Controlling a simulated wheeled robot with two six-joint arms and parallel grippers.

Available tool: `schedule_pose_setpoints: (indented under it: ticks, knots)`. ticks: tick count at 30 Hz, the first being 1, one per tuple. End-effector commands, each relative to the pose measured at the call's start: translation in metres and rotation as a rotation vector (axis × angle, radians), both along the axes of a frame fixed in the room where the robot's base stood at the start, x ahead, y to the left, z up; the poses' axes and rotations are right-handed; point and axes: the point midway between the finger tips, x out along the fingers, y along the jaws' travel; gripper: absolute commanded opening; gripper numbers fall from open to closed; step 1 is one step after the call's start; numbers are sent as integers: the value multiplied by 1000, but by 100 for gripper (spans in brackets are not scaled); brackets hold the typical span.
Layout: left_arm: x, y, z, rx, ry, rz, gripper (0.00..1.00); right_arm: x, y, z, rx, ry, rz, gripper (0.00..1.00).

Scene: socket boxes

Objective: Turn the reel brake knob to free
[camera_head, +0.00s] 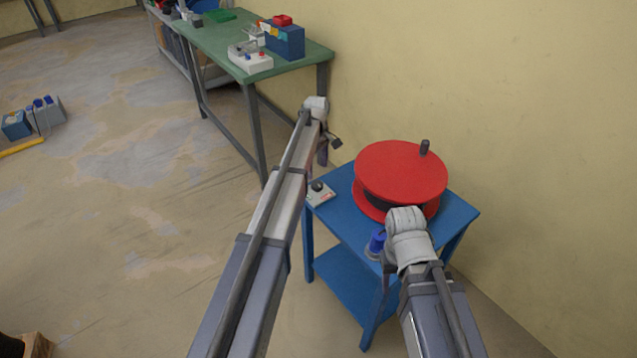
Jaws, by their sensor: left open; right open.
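A red reel (398,172) lies flat on a blue stand (342,237), with a dark upright handle (424,147) near its far right edge. A small pale box with a round black knob (317,186) sits at the stand's left corner; it looks like the brake knob, but its setting is too small to read. My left gripper (329,148) is open, in the picture just above the knob box and left of the reel, apart from the knob. My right gripper (387,277) is open and mostly hidden under its wrist, at the front of the stand.
A blue plug-like object (376,241) stands on the front of the stand, beside my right wrist. A green workbench (215,40) with a blue box (285,41) and a white socket unit (250,58) stands behind.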

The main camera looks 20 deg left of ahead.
Motion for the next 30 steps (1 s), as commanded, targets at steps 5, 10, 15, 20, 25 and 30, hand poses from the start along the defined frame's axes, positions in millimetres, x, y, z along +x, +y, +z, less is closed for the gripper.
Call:
schedule_pose_setpoints:
  ticks: [5,10,15,20,25,30]
  knots:
    - [0,0,-24,0,0,-1,83,0,0,-24,0,0,0,50]
    - [0,0,-46,0,0,-2,83,0,0,-46,0,0,0,50]
    - [0,0,-64,0,0,-2,83,0,0,-65,0,0,0,50]
    - [0,0,-70,0,0,-2,83,0,0,-70,0,0,0,50]
    - [0,0,-69,0,0,-2,83,0,0,-69,0,0,0,50]
    - [0,0,-69,0,0,-2,73,0,0,-69,0,0,0,50]
